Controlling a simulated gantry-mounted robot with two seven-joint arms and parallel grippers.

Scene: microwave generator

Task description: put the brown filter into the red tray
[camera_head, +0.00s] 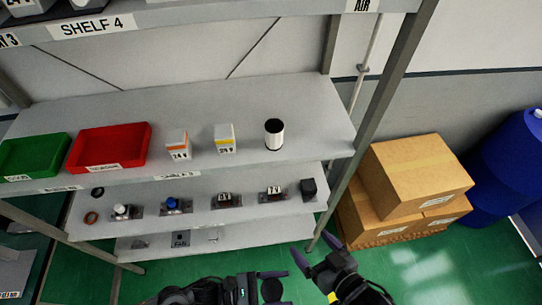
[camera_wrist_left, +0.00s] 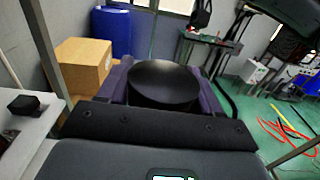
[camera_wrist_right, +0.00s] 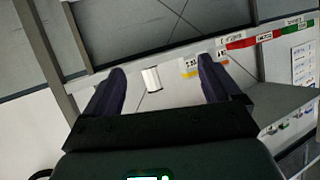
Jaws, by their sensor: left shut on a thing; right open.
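The red tray (camera_head: 112,143) sits empty on the upper open shelf, left of centre; it also shows as a red strip in the right wrist view (camera_wrist_right: 237,44). My left gripper (camera_head: 272,288) is low in the head view, in front of the shelves. It is shut on a round thing with a black top (camera_wrist_left: 163,82), held between both fingers in the left wrist view. This may be the brown filter; its side is hidden, so its body colour cannot be told. My right gripper (camera_head: 317,252) is open and empty, right of the left one; the right wrist view shows its spread fingers (camera_wrist_right: 162,70).
A green tray (camera_head: 35,156) stands left of the red one. Orange-striped (camera_head: 178,145) and yellow-striped (camera_head: 225,138) boxes and a white, black-topped cylinder (camera_head: 274,136) stand to its right. A shelf post (camera_head: 375,110) and cardboard boxes (camera_head: 415,177) are at the right.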

